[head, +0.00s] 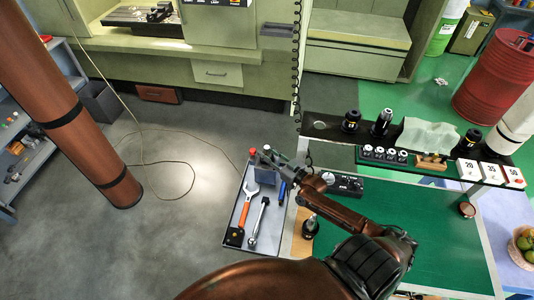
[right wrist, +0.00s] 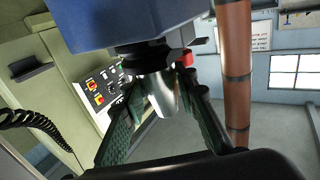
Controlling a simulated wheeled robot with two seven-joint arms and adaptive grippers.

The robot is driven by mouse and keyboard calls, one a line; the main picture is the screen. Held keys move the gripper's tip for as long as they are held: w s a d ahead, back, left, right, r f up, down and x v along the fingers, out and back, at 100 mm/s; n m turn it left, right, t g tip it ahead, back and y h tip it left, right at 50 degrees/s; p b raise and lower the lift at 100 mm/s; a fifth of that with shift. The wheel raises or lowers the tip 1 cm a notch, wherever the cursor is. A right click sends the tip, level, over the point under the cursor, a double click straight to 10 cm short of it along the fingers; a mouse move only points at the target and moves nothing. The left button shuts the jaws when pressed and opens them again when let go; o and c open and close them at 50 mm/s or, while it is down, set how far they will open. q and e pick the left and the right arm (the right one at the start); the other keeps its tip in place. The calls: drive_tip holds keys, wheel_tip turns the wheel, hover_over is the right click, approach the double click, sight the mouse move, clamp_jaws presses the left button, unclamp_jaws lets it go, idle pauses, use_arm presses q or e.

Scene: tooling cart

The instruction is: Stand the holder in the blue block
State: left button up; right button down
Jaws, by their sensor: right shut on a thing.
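My right gripper (head: 279,160) reaches over the tray at the left end of the cart. In the right wrist view its two green-padded fingers (right wrist: 161,96) are closed on the holder (right wrist: 160,88), which has a silver tapered body and a dark flange. The blue block (right wrist: 125,24) fills the top of that view, right beside the holder's dark end. I cannot tell whether they touch. In the head view the block (head: 265,151) is small, beside the fingertips, and the held holder is mostly hidden. My left gripper is out of view.
Another dark holder (head: 310,227) stands right of the tray. A rack (head: 350,133) with several holders lines the back. The green mat (head: 430,230) is mostly clear.

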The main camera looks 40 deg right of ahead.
drive_tip(key=shift+r, duration=0.1)
idle(0.4)
drive_tip(key=c, duration=1.5)
unclamp_jaws()
drive_tip(key=shift+o, duration=0.2)
drive_tip(key=shift+s+f, duration=0.1)
drive_tip(key=shift+f, duration=0.35)
drive_tip(key=s+d, duration=0.1)
drive_tip(key=s, duration=1)
drive_tip(key=shift+s+d+r, duration=0.25)
drive_tip(key=shift+s, duration=0.1)
